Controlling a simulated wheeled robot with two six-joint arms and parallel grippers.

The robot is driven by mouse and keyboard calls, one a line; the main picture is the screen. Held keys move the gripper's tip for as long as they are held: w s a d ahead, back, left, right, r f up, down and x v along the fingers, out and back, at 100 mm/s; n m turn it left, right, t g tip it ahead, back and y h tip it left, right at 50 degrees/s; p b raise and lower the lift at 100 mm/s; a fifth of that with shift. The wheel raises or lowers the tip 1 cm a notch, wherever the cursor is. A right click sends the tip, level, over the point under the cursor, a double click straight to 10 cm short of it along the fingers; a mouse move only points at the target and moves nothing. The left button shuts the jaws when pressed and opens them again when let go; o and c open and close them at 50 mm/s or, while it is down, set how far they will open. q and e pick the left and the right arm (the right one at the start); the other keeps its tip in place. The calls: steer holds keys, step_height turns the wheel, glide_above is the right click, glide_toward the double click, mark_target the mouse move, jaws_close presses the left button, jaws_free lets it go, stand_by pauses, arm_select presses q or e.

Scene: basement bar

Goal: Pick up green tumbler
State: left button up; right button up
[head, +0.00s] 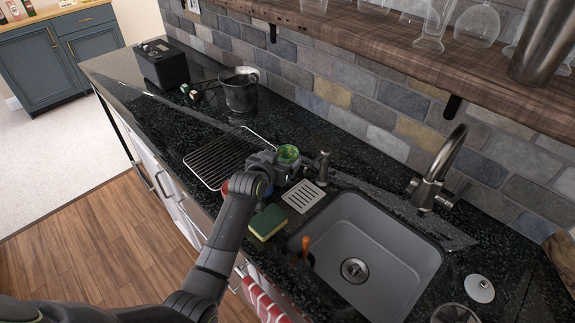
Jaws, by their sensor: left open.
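The green tumbler (288,152) stands on the dark stone counter, left of the sink and beside the wire rack. Only its upper part and rim show. My left gripper (287,165) is open at the tumbler, on its near side. The gripper body hides the tumbler's lower part. I cannot tell whether the fingers touch it. My right gripper is not in view.
A soap dispenser (321,167) stands close right of the tumbler. A wire rack (222,160), slotted soap dish (303,196) and sponge (268,222) lie nearby. The sink (400,262) with its faucet (436,175) is to the right.

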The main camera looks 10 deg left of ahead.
mark_target(291, 150)
arm_select(q)
steer(key=shift+x, duration=1.95)
steer(key=shift+s, duration=0.1)
steer(key=c, duration=1.5)
